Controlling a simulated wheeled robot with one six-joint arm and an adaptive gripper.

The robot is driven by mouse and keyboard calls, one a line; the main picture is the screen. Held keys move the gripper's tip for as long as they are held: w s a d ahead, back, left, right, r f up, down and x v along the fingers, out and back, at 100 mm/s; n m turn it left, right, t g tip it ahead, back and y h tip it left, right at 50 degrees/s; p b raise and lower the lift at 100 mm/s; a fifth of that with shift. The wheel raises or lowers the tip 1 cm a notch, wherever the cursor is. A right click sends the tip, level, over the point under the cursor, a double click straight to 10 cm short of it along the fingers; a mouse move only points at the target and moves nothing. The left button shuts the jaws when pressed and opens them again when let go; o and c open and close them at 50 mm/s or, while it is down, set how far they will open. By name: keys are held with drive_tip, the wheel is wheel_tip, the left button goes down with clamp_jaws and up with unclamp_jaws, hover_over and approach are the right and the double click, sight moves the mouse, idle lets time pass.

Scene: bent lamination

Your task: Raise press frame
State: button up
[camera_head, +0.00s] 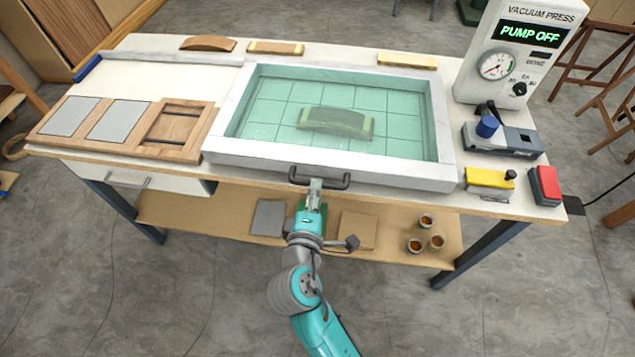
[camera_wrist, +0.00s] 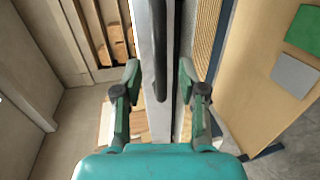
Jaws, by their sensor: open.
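The press frame (camera_head: 400,172) is a pale rectangular frame on the bench, lying flat around a translucent green sheet with grid lines. A curved block (camera_head: 336,123) shows through the sheet. A dark bar handle (camera_head: 342,183) sits at the middle of the frame's front side. My gripper (camera_head: 316,186) is at this handle, in front of the frame. In the wrist view my gripper (camera_wrist: 160,82) has its two fingers apart, with a pale strip and a dark strip running between them. I cannot tell whether either finger touches the handle.
The vacuum press unit (camera_head: 525,50) at the right reads PUMP OFF. A blue-knobbed box (camera_head: 500,138), a yellow block (camera_head: 488,179) and a red-topped switch (camera_head: 546,182) stand near the right end. A wooden tray (camera_head: 125,128) lies left. A lower shelf (camera_head: 385,222) holds small jars.

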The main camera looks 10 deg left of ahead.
drive_tip(key=shift+x, duration=1.9)
clamp_jaws()
